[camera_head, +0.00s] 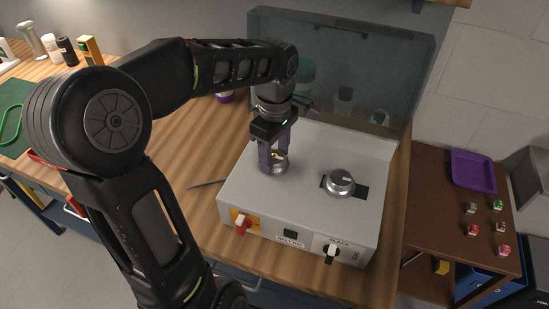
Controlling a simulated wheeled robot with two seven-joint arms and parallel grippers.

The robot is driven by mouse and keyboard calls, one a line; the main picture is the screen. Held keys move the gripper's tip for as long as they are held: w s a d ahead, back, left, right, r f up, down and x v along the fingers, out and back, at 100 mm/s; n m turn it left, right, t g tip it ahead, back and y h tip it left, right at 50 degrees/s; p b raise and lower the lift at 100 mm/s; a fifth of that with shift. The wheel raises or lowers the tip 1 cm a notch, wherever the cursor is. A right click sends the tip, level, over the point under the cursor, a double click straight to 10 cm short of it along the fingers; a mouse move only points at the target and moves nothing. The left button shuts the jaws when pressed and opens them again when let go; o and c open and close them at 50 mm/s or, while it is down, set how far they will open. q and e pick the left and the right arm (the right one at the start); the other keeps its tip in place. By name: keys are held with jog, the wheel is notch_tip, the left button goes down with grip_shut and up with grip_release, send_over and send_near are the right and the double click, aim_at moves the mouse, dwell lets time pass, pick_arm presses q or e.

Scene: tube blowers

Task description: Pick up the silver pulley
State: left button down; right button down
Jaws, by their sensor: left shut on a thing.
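My left gripper (272,155) comes down from above onto the white machine (300,207), over the left part of its top. Its purple fingers are shut on a small silver round part, which looks like the silver pulley (281,165). The fingers hide much of the pulley, and I cannot tell whether it still touches the machine top. A second silver round part (341,182) sits on the machine to the right, over a dark slot. My right gripper is not in view.
A clear raised cover (375,75) stands behind the machine. A brown side table (440,215) at right holds a purple tray (473,171) and several small coloured parts. Wooden bench space is free left of the machine.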

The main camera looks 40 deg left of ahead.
pick_arm(q)
notch_tip(320, 180, up, 6)
jog(key=shift+r+b, duration=0.2)
jog(key=shift+b, duration=0.2)
jog(key=shift+r+p, duration=0.65)
jog(key=shift+r, duration=0.8)
jog(key=shift+f, duration=0.1)
